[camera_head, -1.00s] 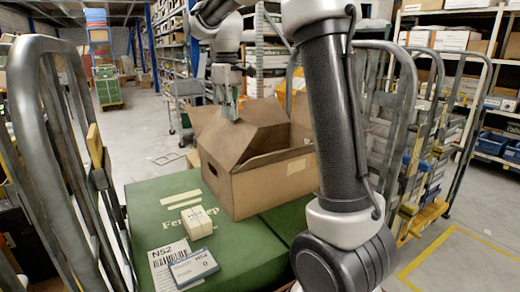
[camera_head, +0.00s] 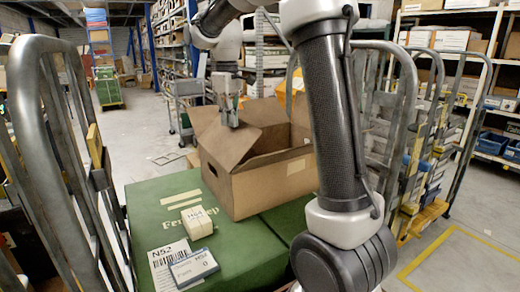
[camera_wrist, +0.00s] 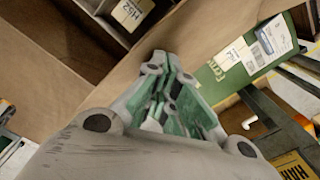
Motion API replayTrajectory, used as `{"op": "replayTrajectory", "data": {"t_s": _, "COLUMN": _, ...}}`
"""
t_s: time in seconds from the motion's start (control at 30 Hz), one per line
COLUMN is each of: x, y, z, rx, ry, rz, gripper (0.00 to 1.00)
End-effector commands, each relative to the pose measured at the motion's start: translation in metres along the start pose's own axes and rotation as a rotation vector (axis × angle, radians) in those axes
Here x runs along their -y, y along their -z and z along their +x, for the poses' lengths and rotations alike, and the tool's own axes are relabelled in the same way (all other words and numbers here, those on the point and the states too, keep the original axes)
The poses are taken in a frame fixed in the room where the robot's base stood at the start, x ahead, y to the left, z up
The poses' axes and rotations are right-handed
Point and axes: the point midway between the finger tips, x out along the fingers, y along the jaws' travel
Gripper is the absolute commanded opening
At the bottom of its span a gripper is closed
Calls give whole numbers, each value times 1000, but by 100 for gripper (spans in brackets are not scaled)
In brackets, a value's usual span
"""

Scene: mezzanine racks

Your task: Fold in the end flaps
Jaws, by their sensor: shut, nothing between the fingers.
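An open brown cardboard box (camera_head: 258,182) stands on a green surface in the head view. One flap (camera_head: 222,143) leans up and outward on its left side. My gripper (camera_head: 231,122) is shut and empty at the upper edge of that flap; I cannot tell whether it touches. In the wrist view my gripper (camera_wrist: 168,105) is over brown flap panels (camera_wrist: 45,70). Part of the box's inside shows at the top there, with a labelled package (camera_wrist: 132,12). My forearm hides the box's right end in the head view.
Metal cage rails stand close at left (camera_head: 70,150) and right (camera_head: 393,130). Open floor (camera_head: 150,130) lies behind at the left.

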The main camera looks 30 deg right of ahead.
Motion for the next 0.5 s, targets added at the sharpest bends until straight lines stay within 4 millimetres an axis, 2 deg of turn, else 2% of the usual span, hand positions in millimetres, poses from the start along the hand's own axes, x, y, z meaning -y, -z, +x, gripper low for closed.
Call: {"op": "replayTrajectory", "data": {"t_s": 0.5, "x": 0, "y": 0, "z": 16, "rx": 0, "ry": 0, "rz": 0, "gripper": 0}}
